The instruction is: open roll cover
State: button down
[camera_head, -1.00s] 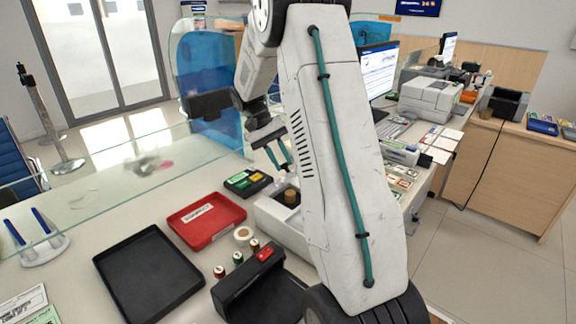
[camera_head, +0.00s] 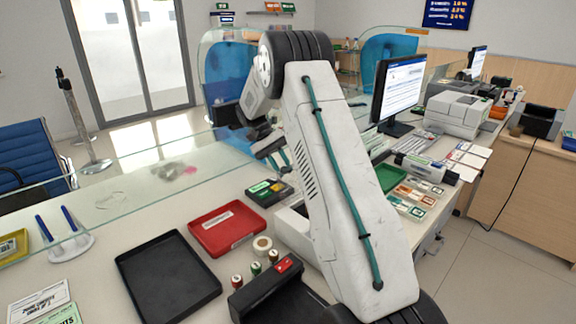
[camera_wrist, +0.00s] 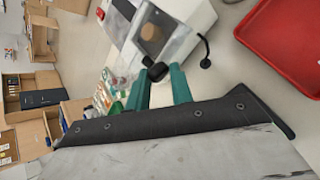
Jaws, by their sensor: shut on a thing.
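The roll cover (camera_wrist: 178,45) is a clear panel over a white device in the wrist view, with a brown roll (camera_wrist: 150,33) showing there. A small black knob (camera_wrist: 158,72) is at the cover's near edge. My gripper (camera_wrist: 160,84) has green fingers, one on each side of the knob, and is shut on it. In the head view my gripper (camera_head: 277,161) is above the counter, behind the dark card box. The white device (camera_head: 292,228) is partly hidden by my arm, and the cover cannot be made out there. The cover's exact tilt is hard to tell.
A red tray (camera_head: 226,246) and a black tray (camera_head: 167,278) lie to the left. A glass screen runs behind. A monitor (camera_head: 398,88) and a printer (camera_head: 457,113) stand at right.

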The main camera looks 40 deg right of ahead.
jog(key=shift+w+a+f+g, duration=0.2)
jog(key=shift+f+g, duration=0.2)
jog(key=shift+w+a+f+g, duration=0.15)
jog(key=shift+f+g, duration=0.2)
jog(key=shift+g, duration=0.05)
jog(key=c, duration=1.2)
grip_release()
jog(key=shift+a, duration=0.15)
jog(key=shift+r, duration=0.1)
jog(key=shift+d, duration=0.3)
